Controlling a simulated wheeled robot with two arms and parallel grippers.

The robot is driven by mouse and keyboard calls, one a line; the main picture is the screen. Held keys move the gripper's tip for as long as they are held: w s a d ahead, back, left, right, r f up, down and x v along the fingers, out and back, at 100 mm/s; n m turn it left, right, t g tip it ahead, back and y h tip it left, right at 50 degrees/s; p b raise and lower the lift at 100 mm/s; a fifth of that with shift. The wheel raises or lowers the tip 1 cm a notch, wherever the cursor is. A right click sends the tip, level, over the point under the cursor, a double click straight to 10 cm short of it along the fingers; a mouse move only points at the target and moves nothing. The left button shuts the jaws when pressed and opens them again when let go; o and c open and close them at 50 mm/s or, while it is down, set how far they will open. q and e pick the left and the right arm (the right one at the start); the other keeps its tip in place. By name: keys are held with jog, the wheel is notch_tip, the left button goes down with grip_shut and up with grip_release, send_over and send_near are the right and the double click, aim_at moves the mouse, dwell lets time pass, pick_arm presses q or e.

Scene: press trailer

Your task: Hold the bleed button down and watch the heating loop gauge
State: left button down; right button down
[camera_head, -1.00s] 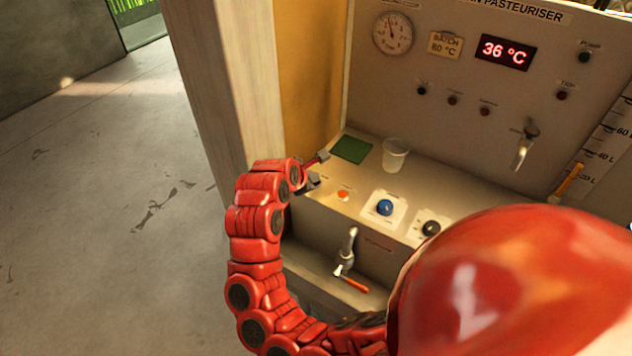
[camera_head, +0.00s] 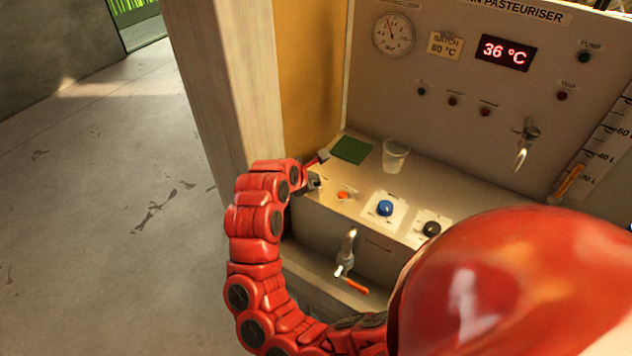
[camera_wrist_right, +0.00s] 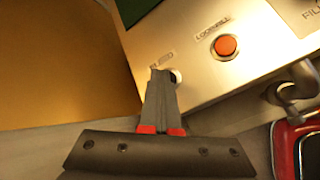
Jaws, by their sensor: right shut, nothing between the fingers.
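The bleed button (camera_wrist_right: 177,77) is a small pale round button beside a partly covered label in the right wrist view. My right gripper (camera_wrist_right: 160,72) is shut and empty, its fingertips over the near side of the button and hiding part of it. I cannot tell whether they press it. In the head view, my right gripper (camera_head: 317,182) is at the left end of the console ledge and hides the button. The heating loop gauge (camera_head: 393,35) is a round white dial at the panel's upper left. Its needle points up, slightly left. My left gripper is not in view.
The orange loop fill button (camera_wrist_right: 226,46) is close to the right of my fingertips. A blue button (camera_head: 385,208), a black knob (camera_head: 431,228), a clear cup (camera_head: 395,155) and a green pad (camera_head: 351,149) are on the ledge. A tap (camera_head: 347,252) sticks out below.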

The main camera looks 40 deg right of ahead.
jog(key=shift+r, duration=0.75)
jog(key=shift+b, duration=0.3)
jog(key=shift+r, duration=2.45)
